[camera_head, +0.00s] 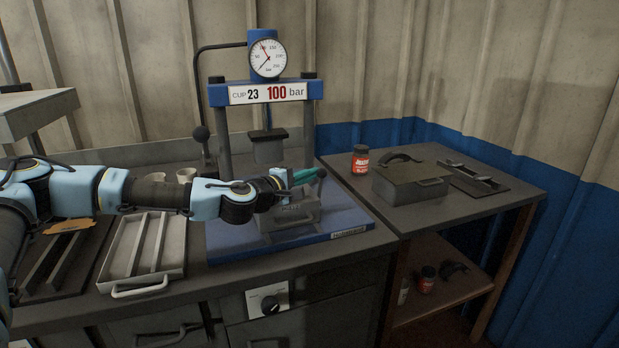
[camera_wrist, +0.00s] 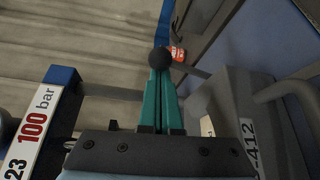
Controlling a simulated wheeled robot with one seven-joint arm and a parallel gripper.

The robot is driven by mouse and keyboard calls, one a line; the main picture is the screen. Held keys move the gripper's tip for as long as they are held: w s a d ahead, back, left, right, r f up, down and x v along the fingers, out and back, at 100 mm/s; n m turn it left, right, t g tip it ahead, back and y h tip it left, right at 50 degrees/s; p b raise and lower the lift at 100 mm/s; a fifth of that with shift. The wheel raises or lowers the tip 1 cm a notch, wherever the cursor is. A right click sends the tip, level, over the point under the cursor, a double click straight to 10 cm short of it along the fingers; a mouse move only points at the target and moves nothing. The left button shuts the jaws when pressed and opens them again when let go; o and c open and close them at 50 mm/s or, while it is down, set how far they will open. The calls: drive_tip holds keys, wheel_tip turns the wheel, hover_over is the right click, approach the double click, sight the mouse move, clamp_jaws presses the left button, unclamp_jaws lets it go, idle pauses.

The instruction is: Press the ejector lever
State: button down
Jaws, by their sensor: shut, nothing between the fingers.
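The ejector lever's dark ball knob (camera_wrist: 159,58) shows in the wrist view right at the tips of my fingers; a grey rod seems to run from it to the right. I cannot tell whether the fingertips touch it or are just behind it. In the head view the knob (camera_head: 321,172) is a small dark ball beyond my teal fingers. My gripper (camera_head: 309,175) is shut and empty, reaching right over the grey mould block (camera_head: 290,216) on the press's blue base. The closed fingers (camera_wrist: 160,76) also show in the wrist view.
The blue press (camera_head: 268,93) with its gauge (camera_head: 267,58) stands behind my gripper, its ram (camera_head: 268,150) hanging above. A grey tray (camera_head: 145,250) is left; a red jar (camera_head: 360,160) and lidded box (camera_head: 410,182) are right.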

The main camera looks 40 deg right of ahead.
drive_tip(key=shift+s+a+f+m+b, duration=0.15)
drive_tip(key=shift+s+m+b, duration=0.15)
drive_tip(key=shift+b, duration=0.4)
drive_tip(key=s+m+b, duration=0.1)
drive_tip(key=b, duration=0.1)
drive_tip(key=s+f+m+h+b, duration=0.1)
drive_tip(key=b, duration=0.2)
drive_tip(key=shift+a+f+b, duration=0.15)
drive_tip(key=shift+a+b, duration=0.15)
drive_tip(key=shift+b, duration=0.05)
drive_tip(key=shift+s+a+f+m+h+b, duration=0.25)
drive_tip(key=shift+s+m+h+b, duration=0.25)
drive_tip(key=shift+b, duration=0.6)
drive_tip(key=shift+s+a+f+m+h+b, duration=0.1)
drive_tip(key=shift+s+a+m+h+b, duration=0.15)
drive_tip(key=shift+s+m+b, duration=0.6)
drive_tip(key=shift+w+n, duration=0.15)
drive_tip(key=shift+n, duration=0.1)
drive_tip(key=b, duration=0.2)
approach(314, 198)
drive_tip(key=s+a+r, duration=0.1)
drive_tip(key=s+r, duration=0.1)
drive_tip(key=r, duration=0.1)
drive_tip(key=shift+s+a, duration=0.25)
drive_tip(key=shift+a, duration=0.15)
